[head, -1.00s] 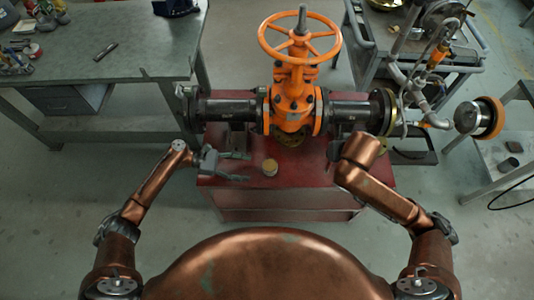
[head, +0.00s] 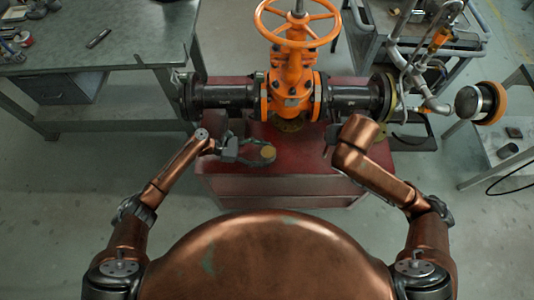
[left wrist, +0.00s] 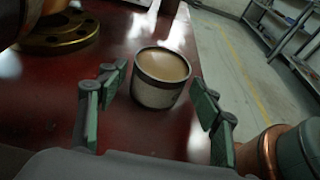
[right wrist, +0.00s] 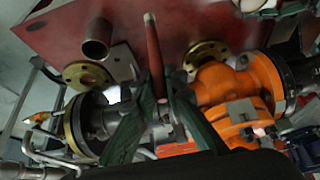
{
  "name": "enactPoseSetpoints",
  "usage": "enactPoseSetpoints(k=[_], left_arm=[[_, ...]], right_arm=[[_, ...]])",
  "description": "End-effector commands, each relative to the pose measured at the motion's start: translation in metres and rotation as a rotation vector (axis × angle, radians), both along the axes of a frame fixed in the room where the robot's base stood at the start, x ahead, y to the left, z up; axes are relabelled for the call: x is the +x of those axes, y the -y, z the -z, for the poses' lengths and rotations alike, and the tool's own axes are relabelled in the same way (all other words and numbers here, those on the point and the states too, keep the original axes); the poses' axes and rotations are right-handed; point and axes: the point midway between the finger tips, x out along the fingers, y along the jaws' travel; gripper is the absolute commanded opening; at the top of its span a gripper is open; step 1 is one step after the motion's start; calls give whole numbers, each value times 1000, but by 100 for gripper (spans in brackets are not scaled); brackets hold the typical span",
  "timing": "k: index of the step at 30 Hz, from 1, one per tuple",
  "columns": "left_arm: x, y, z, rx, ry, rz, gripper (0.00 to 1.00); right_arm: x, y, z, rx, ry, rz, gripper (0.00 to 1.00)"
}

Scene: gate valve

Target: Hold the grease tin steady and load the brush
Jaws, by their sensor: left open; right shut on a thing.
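The grease tin (head: 268,154) stands upright on the red bench top, near its front edge. In the left wrist view the tin (left wrist: 160,82) is a pale cup with a dark rim, full of tan grease. My left gripper (head: 253,153) is open, with its fingers on either side of the tin; I see gaps between pads and tin. My right gripper (right wrist: 160,100) is shut on the brush (right wrist: 153,52), a slim reddish handle with a pale end. In the head view my right forearm mostly hides that gripper, and I cannot make out the brush there.
The orange gate valve (head: 291,95) with black pipes stands behind the tin on the red bench (head: 225,170). A brass flange (left wrist: 58,34) lies near the tin. A grey workbench (head: 130,35) is at the left, a cart with piping at the right.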

Motion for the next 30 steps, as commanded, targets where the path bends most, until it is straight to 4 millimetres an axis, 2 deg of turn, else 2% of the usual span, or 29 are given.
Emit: enactPoseSetpoints(k=[5, 13, 25, 30], left_arm=[[1, 7, 2, 0, 1, 0, 60], [1, 7, 2, 0, 1, 0, 59], [0, 7, 2, 0, 1, 0, 32], [1, 7, 2, 0, 1, 0, 31]], right_arm=[[0, 1, 0, 0, -1, 1, 0], [0, 1, 0, 0, -1, 2, 0], [0, 1, 0, 0, -1, 1, 0], [0, 1, 0, 0, 0, 1, 0]])
